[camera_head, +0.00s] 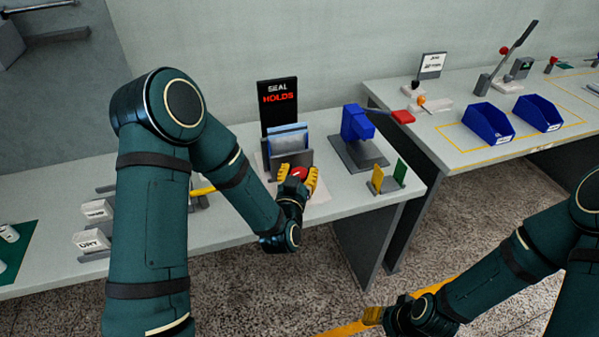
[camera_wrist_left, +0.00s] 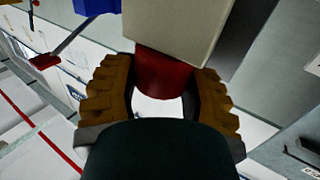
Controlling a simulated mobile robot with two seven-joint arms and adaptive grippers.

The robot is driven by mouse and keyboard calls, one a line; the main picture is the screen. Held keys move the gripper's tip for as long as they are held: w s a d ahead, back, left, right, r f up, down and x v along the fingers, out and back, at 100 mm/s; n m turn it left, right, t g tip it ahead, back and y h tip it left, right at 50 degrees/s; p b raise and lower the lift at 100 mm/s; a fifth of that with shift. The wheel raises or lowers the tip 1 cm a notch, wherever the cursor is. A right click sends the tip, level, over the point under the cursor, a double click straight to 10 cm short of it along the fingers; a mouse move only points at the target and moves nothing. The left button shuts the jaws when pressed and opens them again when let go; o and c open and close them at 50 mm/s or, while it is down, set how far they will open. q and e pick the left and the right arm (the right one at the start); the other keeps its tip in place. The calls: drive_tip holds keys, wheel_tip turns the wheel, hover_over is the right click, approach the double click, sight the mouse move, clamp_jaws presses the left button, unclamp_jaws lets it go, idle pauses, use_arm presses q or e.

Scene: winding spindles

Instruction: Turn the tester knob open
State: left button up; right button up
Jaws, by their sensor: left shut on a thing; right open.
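The red tester knob (camera_head: 299,173) sits at the front of the tester, below a grey slotted body (camera_head: 277,163) holding blue-and-white sheets (camera_head: 288,140). The tester's black display (camera_head: 278,112) reads "SEAL HOLDS" with "HOLDS" in red. My left gripper (camera_head: 297,178) is shut on the knob. In the left wrist view the red knob (camera_wrist_left: 163,75) lies between the yellow fingers, partly hidden by a pale block in front. How far the knob is turned cannot be told. My right gripper (camera_head: 374,315) is open and empty, low over the floor.
A blue press-like device (camera_head: 357,124) with a red handle (camera_head: 403,117) stands right of the tester. Yellow and green plates (camera_head: 388,177) stand near the table's right edge. A second table (camera_head: 450,138) holds blue bins (camera_head: 489,123). A "DRY" block (camera_head: 92,240) is at the left.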

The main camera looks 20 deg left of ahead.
use_arm(q)
drive_tip(key=shift+y, duration=0.3)
drive_tip(key=n+g+y, duration=0.1)
drive_tip(key=n+y, duration=0.2)
drive_tip(key=y, duration=0.1)
drive_tip(key=shift+d, duration=0.15)
drive_tip(key=n+g+y, duration=0.1)
drive_tip(key=n+y, duration=0.1)
drive_tip(key=y, duration=0.1)
drive_tip(key=n+g+y, duration=0.2)
drive_tip(key=shift+g+y, duration=0.3)
drive_tip(key=shift+y, duration=0.1)
drive_tip(key=n+g+y, duration=0.3)
drive_tip(key=n+g, duration=0.1)
drive_tip(key=shift+r+y, duration=0.1)
drive_tip(key=shift+y, duration=0.2)
drive_tip(key=shift+n+g+y+p, duration=0.15)
drive_tip(key=shift+n+g+y, duration=0.35)
drive_tip(key=shift+n+g, duration=0.7)
drive_tip(key=shift+n+g+y+p, duration=0.15)
drive_tip(key=shift+n+g+y, duration=0.45)
drive_tip(key=shift+g, duration=1.3)
drive_tip(key=shift+a, duration=0.2)
drive_tip(key=o, duration=1.2)
